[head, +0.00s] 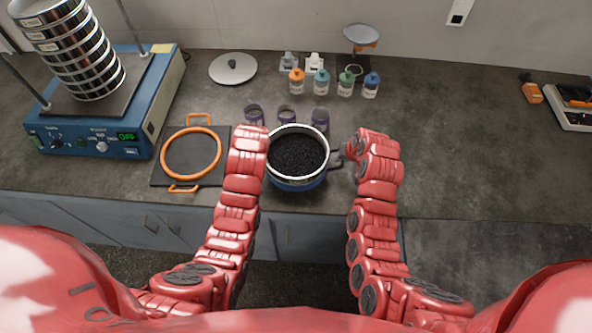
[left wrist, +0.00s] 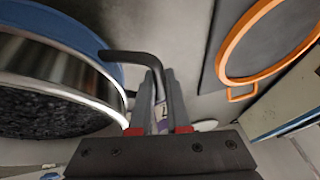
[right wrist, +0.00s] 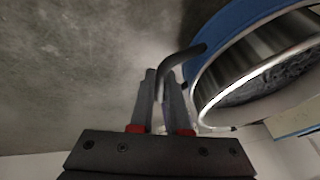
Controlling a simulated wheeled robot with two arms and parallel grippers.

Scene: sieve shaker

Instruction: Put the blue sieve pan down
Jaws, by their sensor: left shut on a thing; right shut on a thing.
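The blue sieve pan (head: 297,185) is at the front middle of the counter, with a steel-rimmed sieve full of black grains in it. In the left wrist view its blue wall (left wrist: 85,38) and a dark bent handle show; the right wrist view shows the blue wall (right wrist: 235,30) and the opposite handle. My left gripper (left wrist: 158,85) is shut on one handle; in the head view my arm hides it. My right gripper (head: 340,158) is shut on the other handle, also seen in the right wrist view (right wrist: 165,85). I cannot tell whether the pan touches the counter.
Left of the pan lies a dark square plate with an orange ring (head: 190,152). The blue shaker (head: 110,130) with its sieve stack stands at far left.

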